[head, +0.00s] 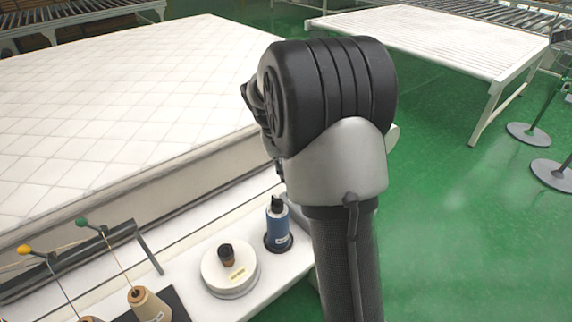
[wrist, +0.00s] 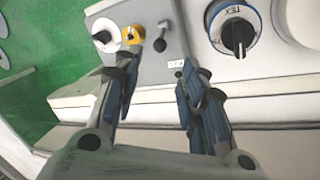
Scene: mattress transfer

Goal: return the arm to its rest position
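In the head view my arm rises in front, a dark tube with a light grey joint and a ribbed black cap. It hides most of what lies behind it, and my gripper's fingers cannot be made out there. In the wrist view my gripper (wrist: 162,70) is open, its two dark fingers with blue pads apart and nothing between them. I cannot tell the distance from fingers to panel.
A white quilted mattress (head: 110,95) fills the left. A white slatted table (head: 440,38) stands back right. Green floor (head: 460,230) is open at right.

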